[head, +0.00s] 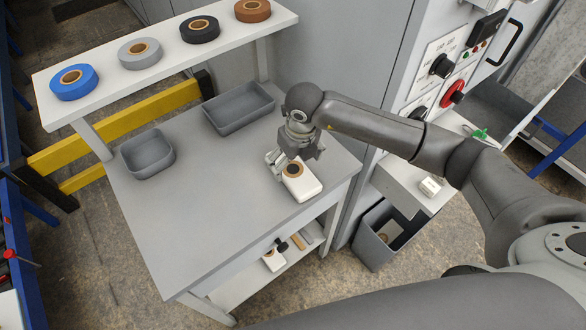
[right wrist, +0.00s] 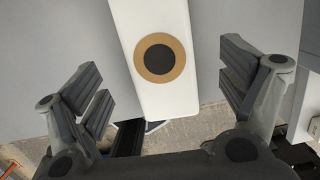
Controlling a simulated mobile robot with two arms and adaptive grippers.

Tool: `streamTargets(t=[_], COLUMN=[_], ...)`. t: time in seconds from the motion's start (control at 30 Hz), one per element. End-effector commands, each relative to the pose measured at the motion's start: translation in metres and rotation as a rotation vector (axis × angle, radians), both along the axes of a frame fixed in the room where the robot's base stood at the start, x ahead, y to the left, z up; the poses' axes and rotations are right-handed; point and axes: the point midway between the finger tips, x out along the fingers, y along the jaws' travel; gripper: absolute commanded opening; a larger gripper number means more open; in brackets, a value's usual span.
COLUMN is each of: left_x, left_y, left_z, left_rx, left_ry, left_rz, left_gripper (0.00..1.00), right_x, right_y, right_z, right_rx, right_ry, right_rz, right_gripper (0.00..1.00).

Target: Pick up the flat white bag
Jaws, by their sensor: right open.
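The flat white bag (head: 306,188) lies on the grey table near its right edge, with a tan ring around a dark round centre on its top. In the right wrist view the bag (right wrist: 178,102) runs between the two fingers, with clear gaps on both sides. My right gripper (head: 284,168) is over the bag's far end, and its fingers (right wrist: 165,90) are spread apart and empty. Part of the bag is hidden under the gripper in the head view. My left gripper is not in view.
Two grey trays stand on the table (head: 200,220), a small one (head: 148,154) and a larger one (head: 239,107). Tape rolls, including a blue one (head: 74,82), sit on the raised shelf (head: 110,92). A control cabinet (head: 405,60) is to the right. The table's front left is clear.

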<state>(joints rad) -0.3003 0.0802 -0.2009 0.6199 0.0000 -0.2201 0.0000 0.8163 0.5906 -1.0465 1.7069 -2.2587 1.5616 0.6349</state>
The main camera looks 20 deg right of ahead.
Motion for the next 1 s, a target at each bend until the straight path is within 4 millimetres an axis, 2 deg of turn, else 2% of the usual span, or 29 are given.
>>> streamTargets(t=[0.03,0.1,0.27,0.57,0.93,1.0], left_x=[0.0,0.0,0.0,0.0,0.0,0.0], left_y=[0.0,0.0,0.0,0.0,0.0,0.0], left_z=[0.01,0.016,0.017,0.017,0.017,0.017], left_rx=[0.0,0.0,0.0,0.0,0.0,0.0], left_ry=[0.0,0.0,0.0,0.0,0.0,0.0], left_rz=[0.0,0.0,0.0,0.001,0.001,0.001], left_gripper=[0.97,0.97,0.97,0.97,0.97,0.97], right_x=[-0.002,-0.001,0.003,0.004,0.004,0.004], right_y=[0.0,0.001,0.001,0.002,0.002,0.002], right_z=[-0.005,-0.015,-0.034,-0.038,-0.038,-0.038], right_rx=[-0.002,-0.002,0.0,0.001,0.001,0.001], right_ry=[0.007,0.006,0.003,0.0,0.001,0.0], right_rz=[-0.001,0.0,0.0,0.001,0.001,0.001], right_gripper=[0.92,0.92,0.92,0.92,0.44,0.43])
